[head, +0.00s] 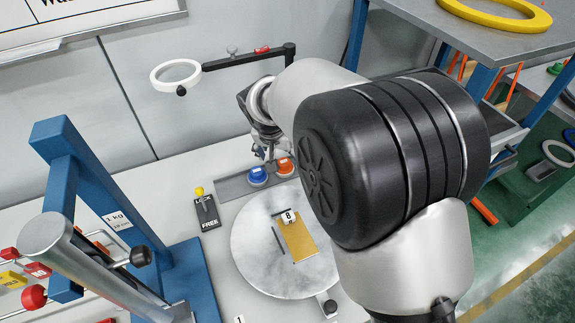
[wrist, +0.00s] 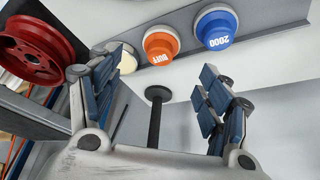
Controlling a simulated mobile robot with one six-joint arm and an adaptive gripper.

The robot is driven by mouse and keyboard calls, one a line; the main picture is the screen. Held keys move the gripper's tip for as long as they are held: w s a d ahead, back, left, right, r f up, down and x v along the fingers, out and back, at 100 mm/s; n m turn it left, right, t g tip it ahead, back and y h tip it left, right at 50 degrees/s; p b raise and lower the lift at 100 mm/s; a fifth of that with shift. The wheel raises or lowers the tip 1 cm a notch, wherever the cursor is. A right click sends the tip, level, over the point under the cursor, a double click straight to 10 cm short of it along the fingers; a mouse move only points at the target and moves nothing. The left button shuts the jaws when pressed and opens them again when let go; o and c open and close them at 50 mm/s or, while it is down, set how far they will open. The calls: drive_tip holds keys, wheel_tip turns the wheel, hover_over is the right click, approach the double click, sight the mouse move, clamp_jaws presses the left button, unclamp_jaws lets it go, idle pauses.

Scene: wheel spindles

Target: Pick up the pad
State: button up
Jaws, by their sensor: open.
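Two round pads stand on a grey strip: an orange one (head: 285,166) and a blue one (head: 257,176). In the wrist view the orange one (wrist: 160,45) reads "BUFF" and the blue one (wrist: 216,27) reads "2000". Which pad the task names, I cannot tell. My gripper (head: 267,146) is over the strip, close to both in the head view. In the wrist view its blue-padded fingers (wrist: 160,78) are spread apart with nothing gripped. The orange pad appears beyond the gap between them. Contact is not visible.
A round metal plate (head: 255,262) holds a gold rectangle (head: 297,236) labelled 8. A FREE-marked lever (head: 206,210) and a blue frame (head: 75,150) stand left. A white ring (head: 160,86) hangs behind. A black disc-topped post (wrist: 155,115) and red wheel (wrist: 35,45) show in the wrist view.

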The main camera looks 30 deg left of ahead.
sight(284, 161)
drive_tip(key=b+x, duration=0.1)
drive_tip(key=x, duration=0.2)
drive_tip(key=b+x, duration=0.1)
drive_tip(key=x, duration=0.4)
drive_tip(key=shift+w+a+f+b, duration=0.15)
drive_tip(key=shift+w+f+b, duration=0.05)
drive_tip(key=shift+w+b, duration=0.25)
drive_tip(key=shift+r, duration=0.1)
drive_tip(key=shift+c, duration=0.2)
drive_tip(key=c, duration=1.1)
